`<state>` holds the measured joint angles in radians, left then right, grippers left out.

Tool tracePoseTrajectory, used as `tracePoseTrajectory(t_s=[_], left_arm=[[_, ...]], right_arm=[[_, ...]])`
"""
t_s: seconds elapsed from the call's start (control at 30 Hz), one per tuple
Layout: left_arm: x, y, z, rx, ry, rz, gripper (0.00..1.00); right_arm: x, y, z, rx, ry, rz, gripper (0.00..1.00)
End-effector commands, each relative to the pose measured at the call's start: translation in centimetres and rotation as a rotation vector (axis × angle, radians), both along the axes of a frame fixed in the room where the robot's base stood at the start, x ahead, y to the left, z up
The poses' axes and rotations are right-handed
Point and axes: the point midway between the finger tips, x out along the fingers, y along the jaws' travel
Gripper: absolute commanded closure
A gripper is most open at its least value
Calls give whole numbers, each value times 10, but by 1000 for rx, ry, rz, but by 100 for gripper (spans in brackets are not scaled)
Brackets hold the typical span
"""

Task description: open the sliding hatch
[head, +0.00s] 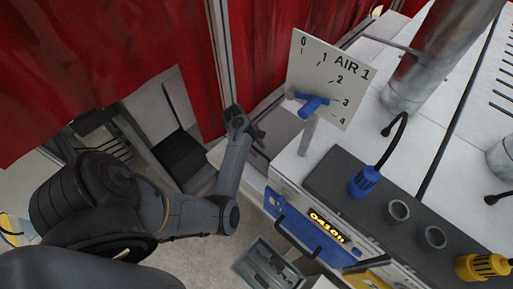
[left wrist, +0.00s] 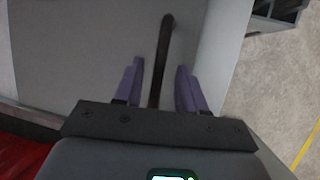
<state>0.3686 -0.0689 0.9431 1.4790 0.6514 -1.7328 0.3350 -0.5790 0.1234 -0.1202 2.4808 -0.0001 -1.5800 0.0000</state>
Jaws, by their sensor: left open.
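The sliding hatch appears to be the plain grey panel (left wrist: 85,50) in the left wrist view. A thin black bar handle (left wrist: 165,42) stands out in front of it. My left gripper (left wrist: 158,75) is open, with its two purple-grey fingers on either side of the handle and visible gaps to it. In the head view my left gripper (head: 256,138) is at the grey machine side, below the AIR 1 plate. The handle is hard to make out there, hidden by the gripper. My right gripper is not in view.
The white AIR 1 plate (head: 332,78) with a blue lever (head: 313,104) stands right of the gripper. Red curtains (head: 95,60) hang behind. A blue-framed display (head: 325,226) and a grey tray (head: 268,266) are lower down. Bare floor (left wrist: 285,85) lies right in the wrist view.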

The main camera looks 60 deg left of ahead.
Motion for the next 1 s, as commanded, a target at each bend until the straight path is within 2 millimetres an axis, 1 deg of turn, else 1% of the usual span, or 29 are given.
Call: tracePoseTrajectory(t_s=[0.3,0.33,0.5,0.6,0.9,1.0], left_arm=[[1,-1,-2,1,-1,-1,60],[1,-1,-2,0,0,-1,61],[1,-1,-2,0,0,-1,87],[1,-1,-2,0,0,-1,100],[1,-1,-2,0,0,-1,100],[6,-1,-3,1,-1,-4,100]], right_arm=[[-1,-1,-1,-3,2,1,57],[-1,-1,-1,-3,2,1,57],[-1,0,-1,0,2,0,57],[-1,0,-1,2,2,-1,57],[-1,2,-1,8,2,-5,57],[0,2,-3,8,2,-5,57]])
